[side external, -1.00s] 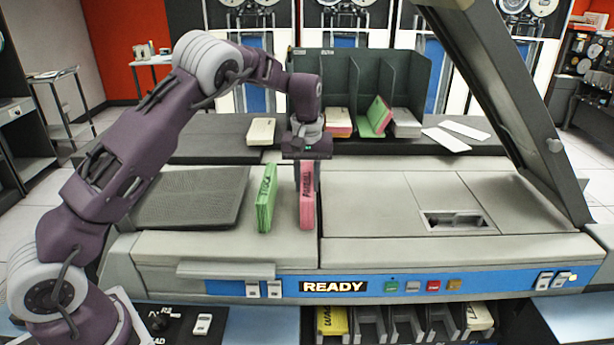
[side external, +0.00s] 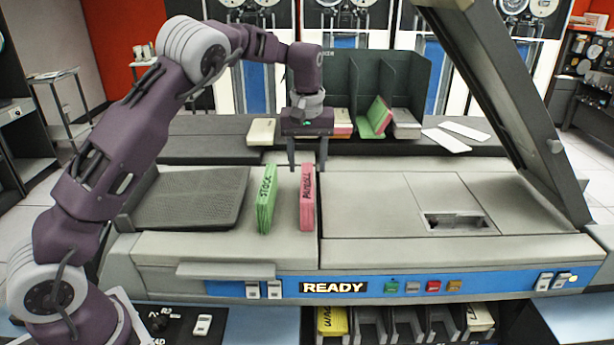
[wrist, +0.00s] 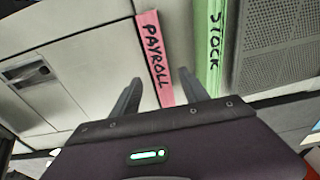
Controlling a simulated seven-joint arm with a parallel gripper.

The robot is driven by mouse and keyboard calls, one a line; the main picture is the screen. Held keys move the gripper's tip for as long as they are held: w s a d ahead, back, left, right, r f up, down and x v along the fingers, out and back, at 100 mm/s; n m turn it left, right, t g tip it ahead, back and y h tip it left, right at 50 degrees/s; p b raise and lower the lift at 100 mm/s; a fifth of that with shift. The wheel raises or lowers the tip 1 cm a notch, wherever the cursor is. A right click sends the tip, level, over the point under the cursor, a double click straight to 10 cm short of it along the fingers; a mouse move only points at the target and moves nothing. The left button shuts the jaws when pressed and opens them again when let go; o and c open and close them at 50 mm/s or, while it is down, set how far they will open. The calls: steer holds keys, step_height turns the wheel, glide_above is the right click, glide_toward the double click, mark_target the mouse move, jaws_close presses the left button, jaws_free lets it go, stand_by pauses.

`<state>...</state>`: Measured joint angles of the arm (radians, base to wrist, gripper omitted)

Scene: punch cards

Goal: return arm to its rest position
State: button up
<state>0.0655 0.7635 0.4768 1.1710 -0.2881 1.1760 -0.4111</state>
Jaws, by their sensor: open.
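My gripper (side external: 307,166) is open and empty, with its fingers pointing down just above and behind the pink card deck. The pink deck marked PAYROLL (side external: 307,200) stands on edge on the machine's top, apart from the fingers. The green deck marked STOCK (side external: 266,200) stands on edge to its left. In the wrist view my open fingers (wrist: 160,92) show with the pink deck (wrist: 156,60) beyond the gap between them, and the green deck (wrist: 211,50) to the right.
A raised lid (side external: 510,110) slants up at the right. A sorting rack (side external: 405,75) with several decks stands behind, and loose white cards (side external: 447,140) lie near it. Open air surrounds the gripper above the machine.

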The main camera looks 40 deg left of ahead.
steer(key=shift+r, duration=0.45)
steer(key=s+d+r+m+t+h, duration=0.1)
steer(key=s+d+r+m, duration=0.15)
steer(key=s+r, duration=0.6)
steer(key=s+d+r+m+t+h, duration=0.15)
steer(key=s+d+r, duration=0.3)
steer(key=s, duration=0.65)
steer(key=s+d+f+m+t, duration=0.1)
steer(key=s+f+m, duration=0.1)
steer(key=s, duration=0.6)
steer(key=s+d+f+m+t+y, duration=0.1)
steer(key=s+d+f+m, duration=0.1)
steer(key=s, duration=0.7)
steer(key=shift+f+m, duration=0.25)
steer(key=shift+m, duration=0.25)
steer(key=shift+d+y, duration=0.1)
steer(key=shift+y, duration=0.15)
